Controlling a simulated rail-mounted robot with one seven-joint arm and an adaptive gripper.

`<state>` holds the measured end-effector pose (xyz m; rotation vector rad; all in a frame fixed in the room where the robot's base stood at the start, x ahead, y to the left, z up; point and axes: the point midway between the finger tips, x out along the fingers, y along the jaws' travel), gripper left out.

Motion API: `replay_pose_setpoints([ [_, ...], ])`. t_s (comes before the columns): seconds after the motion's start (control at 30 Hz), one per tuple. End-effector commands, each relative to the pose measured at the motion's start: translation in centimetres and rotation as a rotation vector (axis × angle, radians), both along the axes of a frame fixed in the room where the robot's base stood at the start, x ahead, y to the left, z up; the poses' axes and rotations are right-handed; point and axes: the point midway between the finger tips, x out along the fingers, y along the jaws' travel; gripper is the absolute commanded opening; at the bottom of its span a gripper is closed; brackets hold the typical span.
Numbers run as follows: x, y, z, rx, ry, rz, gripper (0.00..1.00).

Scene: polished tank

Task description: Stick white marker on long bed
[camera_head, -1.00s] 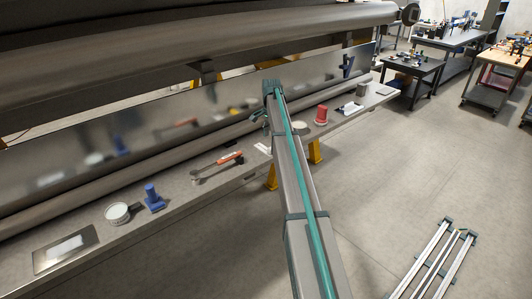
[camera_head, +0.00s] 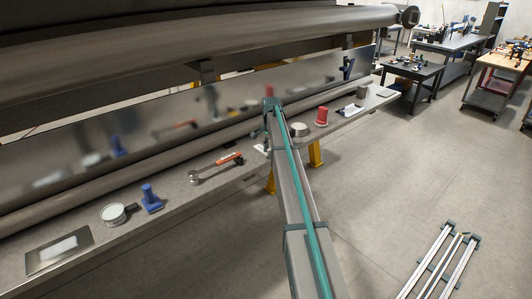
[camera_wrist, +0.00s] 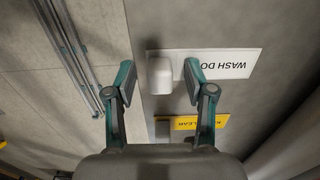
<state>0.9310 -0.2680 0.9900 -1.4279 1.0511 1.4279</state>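The white marker (camera_wrist: 232,65) is a flat white plate lettered "WASH DO...", with a white block (camera_wrist: 160,72) at its left end in the wrist view. My gripper (camera_wrist: 158,78) is open, its fingers apart on either side of the block, with gaps on both sides. I cannot tell the remaining height. In the head view my gripper (camera_head: 270,122) is over the long grey ledge (camera_head: 112,248), beside a small white patch; my arm hides most of that spot. The long polished panel (camera_head: 130,135) stands behind the ledge. Nothing names which surface is the long bed.
A yellow plate (camera_wrist: 205,122) with a grey block lies close to the white one. The ledge also carries an orange-handled tool (camera_head: 228,160), a blue piece (camera_head: 151,197), a round white-topped piece (camera_head: 113,214) and a red piece (camera_head: 321,116). A thick pipe (camera_head: 200,45) runs above.

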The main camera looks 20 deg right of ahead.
Motion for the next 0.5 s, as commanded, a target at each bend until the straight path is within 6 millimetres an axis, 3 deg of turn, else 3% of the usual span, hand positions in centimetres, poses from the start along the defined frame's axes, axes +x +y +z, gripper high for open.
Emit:
replay_pose_setpoints([
  [0.03, 0.0, 0.0, 0.01, 0.0, 0.0, 0.0, 0.46],
  [0.3, 0.0, 0.0, 0.03, 0.0, 0.0, 0.0, 0.01],
  [0.5, 0.0, 0.0, 0.18, 0.0, 0.0, 0.0, 0.0],
])
